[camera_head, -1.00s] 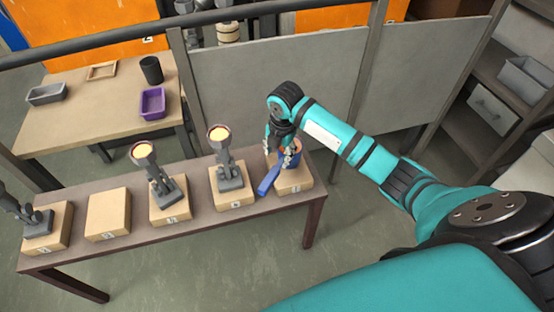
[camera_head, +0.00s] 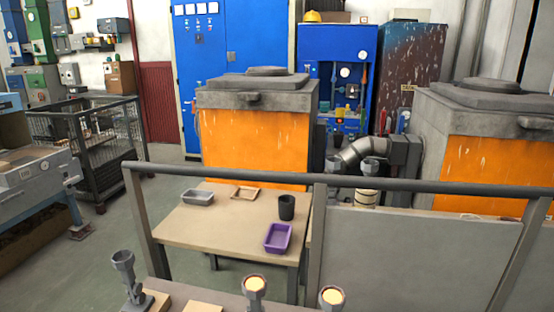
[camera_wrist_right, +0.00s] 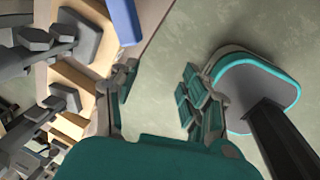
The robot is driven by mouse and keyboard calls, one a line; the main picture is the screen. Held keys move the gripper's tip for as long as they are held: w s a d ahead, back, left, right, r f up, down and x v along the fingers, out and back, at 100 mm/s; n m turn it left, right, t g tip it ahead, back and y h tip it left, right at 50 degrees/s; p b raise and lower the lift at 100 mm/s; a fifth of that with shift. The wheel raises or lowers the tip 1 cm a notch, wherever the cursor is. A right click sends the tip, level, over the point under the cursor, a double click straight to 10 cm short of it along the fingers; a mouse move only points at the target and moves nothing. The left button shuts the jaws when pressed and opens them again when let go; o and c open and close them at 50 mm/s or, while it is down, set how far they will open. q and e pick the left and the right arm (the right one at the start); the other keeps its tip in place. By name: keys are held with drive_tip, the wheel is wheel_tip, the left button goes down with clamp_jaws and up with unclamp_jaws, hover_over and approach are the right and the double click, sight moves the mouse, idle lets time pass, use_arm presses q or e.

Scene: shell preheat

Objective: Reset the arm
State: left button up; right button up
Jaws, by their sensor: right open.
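My right gripper (camera_wrist_right: 157,92) shows in the right wrist view. It is open, with only bare floor seen between its fingers. Neither arm shows in the head view, and my left gripper is in no view. In the right wrist view, part of a blue thing (camera_wrist_right: 126,20) lies at the table's edge at the top, apart from the fingers. Its far end is cut off.
In the head view, a grey railing (camera_head: 420,186) crosses in front of a wooden table (camera_head: 205,225) bearing a purple bin (camera_head: 278,238), a black cup (camera_head: 286,207) and a grey tray (camera_head: 197,197). Orange furnaces (camera_head: 255,145) stand behind.

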drive_tip(key=s+r+m+t, duration=0.1)
drive_tip(key=s+r+m, duration=0.2)
drive_tip(key=s+m, duration=1.45)
drive_tip(key=s+f+g+p, duration=0.1)
drive_tip(key=s+f+p, duration=0.15)
drive_tip(key=f, duration=2.25)
drive_tip(key=s+d+f+n+g+h, duration=0.1)
drive_tip(key=s+d+f, duration=0.1)
drive_tip(key=s+f, duration=1.2)
drive_tip(key=shift+s+p, duration=0.35)
drive_tip(key=shift+s, duration=0.6)
drive_tip(key=shift+d, duration=0.1)
